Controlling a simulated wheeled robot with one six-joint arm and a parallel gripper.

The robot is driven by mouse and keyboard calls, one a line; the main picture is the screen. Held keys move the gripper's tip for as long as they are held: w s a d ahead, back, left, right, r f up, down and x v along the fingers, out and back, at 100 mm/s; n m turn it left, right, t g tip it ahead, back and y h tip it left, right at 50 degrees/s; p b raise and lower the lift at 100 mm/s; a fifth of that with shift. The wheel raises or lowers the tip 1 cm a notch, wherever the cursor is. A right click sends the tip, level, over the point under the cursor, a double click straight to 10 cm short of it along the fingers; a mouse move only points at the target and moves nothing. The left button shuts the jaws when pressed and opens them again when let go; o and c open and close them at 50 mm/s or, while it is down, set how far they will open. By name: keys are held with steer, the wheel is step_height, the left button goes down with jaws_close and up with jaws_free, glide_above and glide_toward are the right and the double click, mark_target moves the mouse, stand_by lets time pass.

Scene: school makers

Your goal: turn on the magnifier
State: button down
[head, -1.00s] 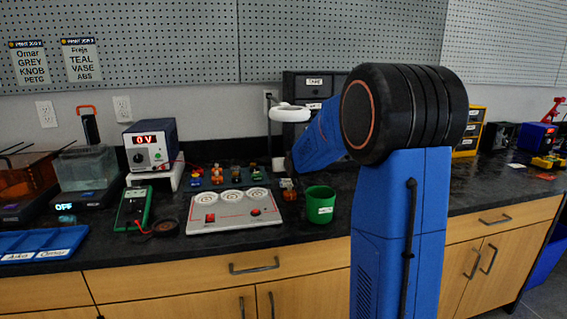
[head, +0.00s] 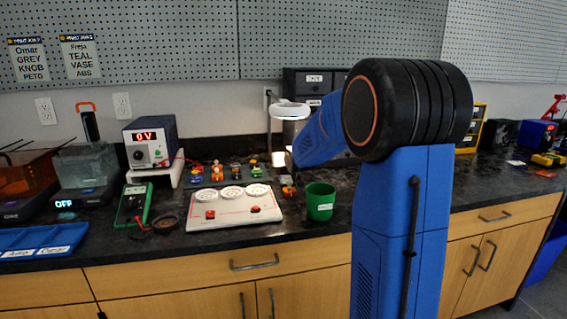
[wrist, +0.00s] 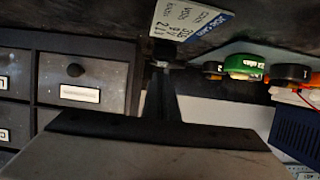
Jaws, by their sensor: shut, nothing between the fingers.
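The magnifier (head: 289,111) is a white ring-shaped lamp head at the back of the bench, in front of the dark drawer unit. A bright white patch shows just below its ring. My blue arm reaches back beside it and covers part of what is behind. In the wrist view my gripper (wrist: 162,57) is shut and empty, its narrow dark fingers pointing away from the camera. The magnifier's switch cannot be made out. Whether the fingertips touch anything is unclear.
A dark drawer unit (wrist: 82,82) stands close to my gripper, with a printed card (wrist: 188,22) nearby. A white board (head: 232,215), green cup (head: 320,203), power supply (head: 150,145) and multimeter (head: 134,204) stand on the bench. Open bench lies right of the cup.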

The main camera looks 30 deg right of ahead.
steer(key=shift+s+r, duration=0.1)
steer(key=shift+r, duration=0.05)
steer(key=shift+v, duration=3.65)
